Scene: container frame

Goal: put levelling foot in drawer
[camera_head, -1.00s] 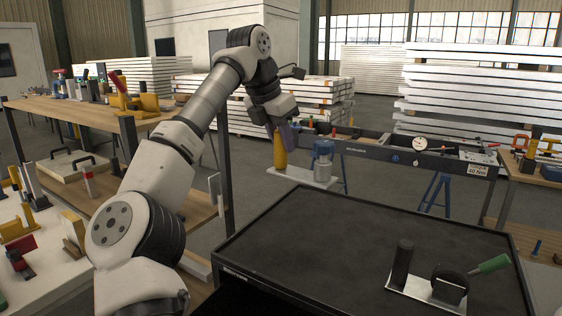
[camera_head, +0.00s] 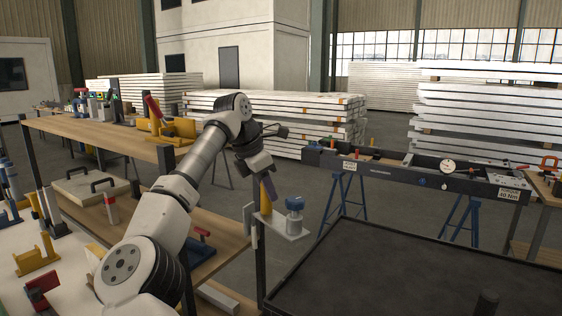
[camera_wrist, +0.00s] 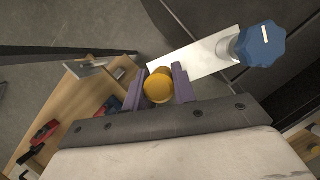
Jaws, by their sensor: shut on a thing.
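The levelling foot is a pale flat plate (camera_head: 290,229) with a yellow upright grip and a blue knob (camera_head: 295,203). My gripper (camera_head: 267,188) is shut on the yellow grip and holds the plate in the air, roughly level. In the wrist view, the purple fingers of my gripper (camera_wrist: 158,86) stand on both sides of the round yellow top (camera_wrist: 158,88). The plate (camera_wrist: 207,53) runs up and right from it to the blue knob (camera_wrist: 262,44). I cannot make out a drawer for certain in either view.
A black-topped surface with a raised rim (camera_head: 340,235) lies at the lower right, mostly bare. A wooden shelf unit (camera_head: 100,138) with tools stands at the left, its dark post close to the held plate. A dark beam on blue trestles (camera_head: 400,174) is behind.

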